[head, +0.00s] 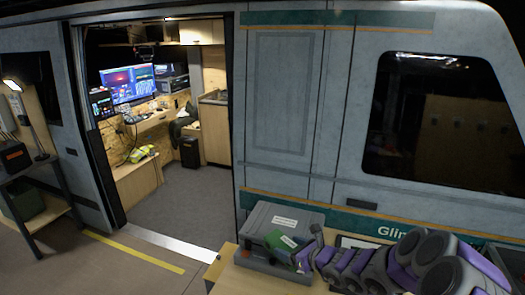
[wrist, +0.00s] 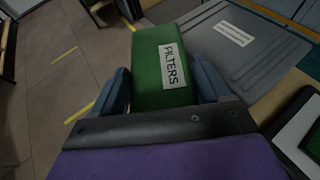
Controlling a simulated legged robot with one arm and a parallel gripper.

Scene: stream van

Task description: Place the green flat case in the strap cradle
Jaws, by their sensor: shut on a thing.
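The green flat case (wrist: 150,90) has a white label reading FILTERS and sits between the two blue-grey fingers of my gripper (wrist: 162,72). My gripper is shut on it. In the head view the green case (head: 274,240) shows beside a grey lidded box, with my gripper (head: 303,254) at its right end. I cannot tell whether the case touches the box. I cannot make out a strap cradle for certain in either view.
The grey box (head: 258,213) with a white label stands on a wooden bench (head: 226,262) against the van's side. The van's doorway (head: 185,170) is open at left. A black shelf (head: 35,175) with a lamp stands at far left. The floor before the doorway is clear.

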